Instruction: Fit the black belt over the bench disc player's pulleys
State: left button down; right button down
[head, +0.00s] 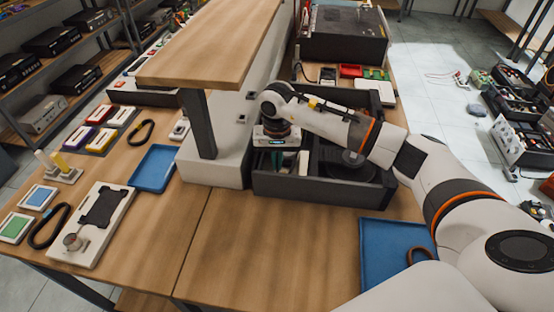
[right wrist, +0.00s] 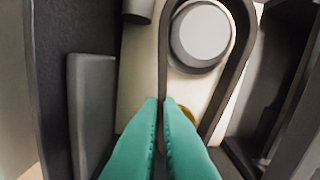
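The bench disc player (head: 318,192) is an open black case in the middle of the head view. My right gripper (head: 277,158) reaches down into it from above. In the right wrist view its two teal fingers (right wrist: 161,100) are close together on the left strand of the black belt (right wrist: 247,45). The belt loops around a round grey pulley (right wrist: 200,37) on a pale plate. A small brass-coloured part (right wrist: 188,114), perhaps another pulley, is partly hidden behind the right finger. The belt's lower end is hidden. My left gripper is not in view.
A wooden shelf (head: 215,45) on a dark post stands left of the player. A blue tray (head: 378,245) with a brown ring lies at front right. Another blue tray (head: 154,168), a pale plate (head: 92,220) and other black belts (head: 48,226) lie left. The front bench is clear.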

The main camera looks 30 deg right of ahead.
jog(key=shift+f, duration=0.25)
jog(key=c, duration=1.5)
grip_release()
jog(key=shift+c, duration=0.2)
notch_tip(320, 180, up, 12)
jog(key=b, duration=0.2)
jog(key=shift+r, duration=0.2)
notch_tip(320, 180, up, 7)
jog(key=p, duration=0.4)
jog(key=shift+f, duration=0.15)
